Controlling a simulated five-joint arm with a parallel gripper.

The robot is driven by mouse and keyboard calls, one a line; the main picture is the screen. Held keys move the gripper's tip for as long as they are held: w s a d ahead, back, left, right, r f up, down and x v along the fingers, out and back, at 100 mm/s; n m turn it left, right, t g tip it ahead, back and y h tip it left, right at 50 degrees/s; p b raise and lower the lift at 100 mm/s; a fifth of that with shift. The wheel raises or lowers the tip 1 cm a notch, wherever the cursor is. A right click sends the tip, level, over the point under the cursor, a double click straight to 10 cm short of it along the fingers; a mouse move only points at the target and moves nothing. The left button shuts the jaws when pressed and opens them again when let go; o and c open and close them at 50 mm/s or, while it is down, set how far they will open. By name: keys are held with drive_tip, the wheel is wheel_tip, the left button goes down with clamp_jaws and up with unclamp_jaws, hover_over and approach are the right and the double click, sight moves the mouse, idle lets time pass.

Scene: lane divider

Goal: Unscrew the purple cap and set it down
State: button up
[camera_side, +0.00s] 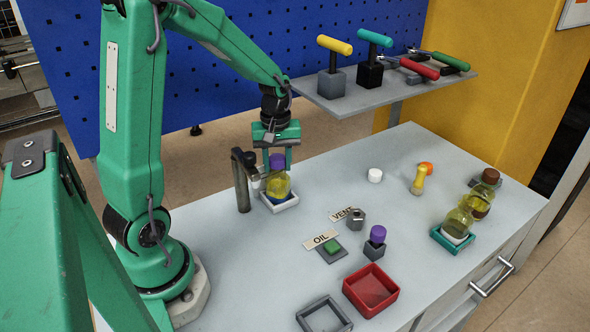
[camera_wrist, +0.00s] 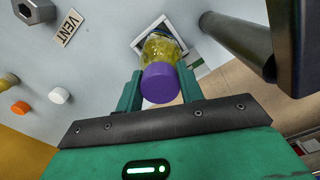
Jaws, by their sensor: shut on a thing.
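A purple cap (camera_side: 277,161) sits on top of a bottle of yellow liquid (camera_side: 278,186), which stands upright in a white square tray (camera_side: 290,202). My gripper (camera_wrist: 160,88) is shut on this purple cap (camera_wrist: 160,83), with one finger on each side. The bottle (camera_wrist: 160,48) shows beyond the cap in the wrist view, and cap and bottle appear together. A second purple piece (camera_side: 378,234) stands on a small grey block (camera_side: 374,250) toward the front.
A dark post with an arm (camera_side: 242,182) stands close left of the bottle. A white cap (camera_side: 375,175), a hex nut (camera_side: 356,217), a green button (camera_side: 331,247), a red tray (camera_side: 371,290) and a grey tray (camera_side: 324,316) are on the bench. More bottles (camera_side: 458,221) stand at right.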

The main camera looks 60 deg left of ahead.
drive_tip(key=shift+n, duration=0.8)
drive_tip(key=shift+n, duration=0.9)
drive_tip(key=shift+n, duration=0.8)
drive_tip(key=o, duration=0.6)
